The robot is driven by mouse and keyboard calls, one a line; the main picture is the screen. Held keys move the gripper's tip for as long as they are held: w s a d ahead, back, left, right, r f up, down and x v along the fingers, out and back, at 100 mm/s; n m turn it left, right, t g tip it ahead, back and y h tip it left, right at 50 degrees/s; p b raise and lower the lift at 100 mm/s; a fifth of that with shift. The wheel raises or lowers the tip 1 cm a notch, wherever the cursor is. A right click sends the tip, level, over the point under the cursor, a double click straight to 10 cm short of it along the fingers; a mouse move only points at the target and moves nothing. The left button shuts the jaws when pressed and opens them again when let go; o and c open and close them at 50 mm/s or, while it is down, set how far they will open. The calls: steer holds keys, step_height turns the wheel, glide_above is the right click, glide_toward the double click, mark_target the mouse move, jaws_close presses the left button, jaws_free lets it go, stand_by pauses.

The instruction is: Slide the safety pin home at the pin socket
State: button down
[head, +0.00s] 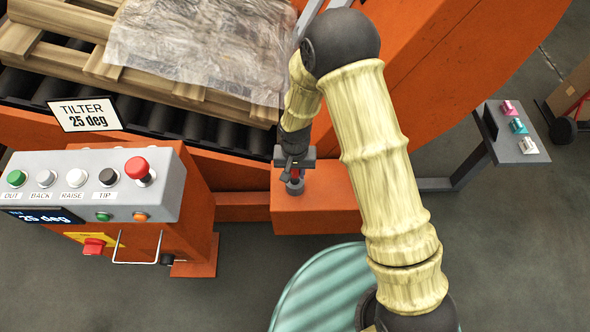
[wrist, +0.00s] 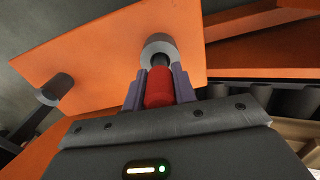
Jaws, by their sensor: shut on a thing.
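My gripper (wrist: 160,88) is shut on the red grip of the safety pin (wrist: 159,90) in the wrist view. The pin's far end meets the grey round pin socket (wrist: 158,48) on the orange block. How deep the pin sits is hidden. In the head view my gripper (head: 293,178) points down over the orange block (head: 330,205), with a bit of the red pin (head: 295,187) showing just above the dark socket (head: 296,194).
A control box (head: 90,180) with several buttons stands at the left. The orange tilter frame with a wrapped pallet (head: 200,40) fills the back. A grey shelf (head: 517,135) with small coloured pieces stands at the right.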

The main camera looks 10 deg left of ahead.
steer(key=shift+f, duration=0.45)
steer(key=c, duration=1.1)
jaws_free()
steer(key=shift+o, duration=0.2)
step_height(320, 180, up, 17)
steer(key=p, duration=0.3)
steer(key=shift+r+p, duration=0.2)
steer(key=shift+p, duration=0.2)
